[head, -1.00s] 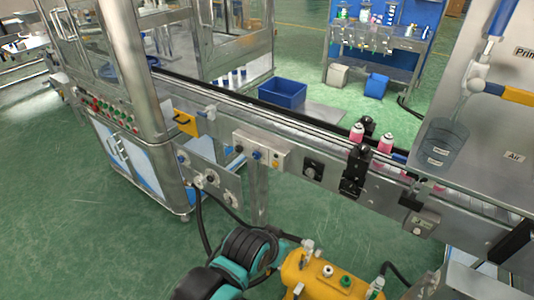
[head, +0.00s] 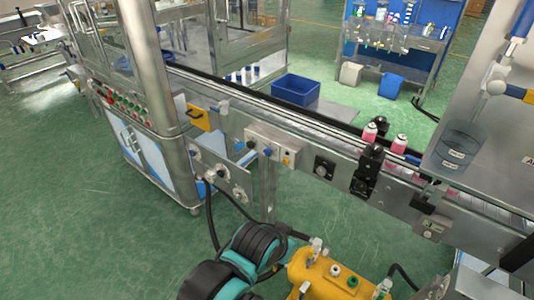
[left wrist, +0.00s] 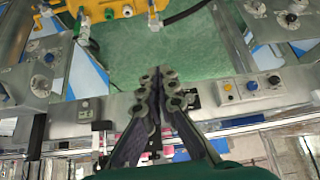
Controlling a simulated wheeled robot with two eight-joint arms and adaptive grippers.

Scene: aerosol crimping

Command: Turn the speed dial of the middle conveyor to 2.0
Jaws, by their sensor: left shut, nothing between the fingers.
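A black square dial plate with a grey knob (head: 325,168) is on the front side of the conveyor, right of a grey button box (head: 270,147). Its scale is too small to read. In the left wrist view, which shows the conveyor upside down, the plate (left wrist: 193,95) is partly hidden behind my fingers. My left gripper (left wrist: 158,75) is shut and empty, its dark fingers together in front of the conveyor side. My right gripper is out of view.
A yellow tank (head: 325,272) with fittings stands below the conveyor, close to my left arm. A panel with several knobs (head: 218,172) is left of the button box. A black clamp (head: 368,170) and pink cans (head: 369,133) are to the right. Hoses hang below.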

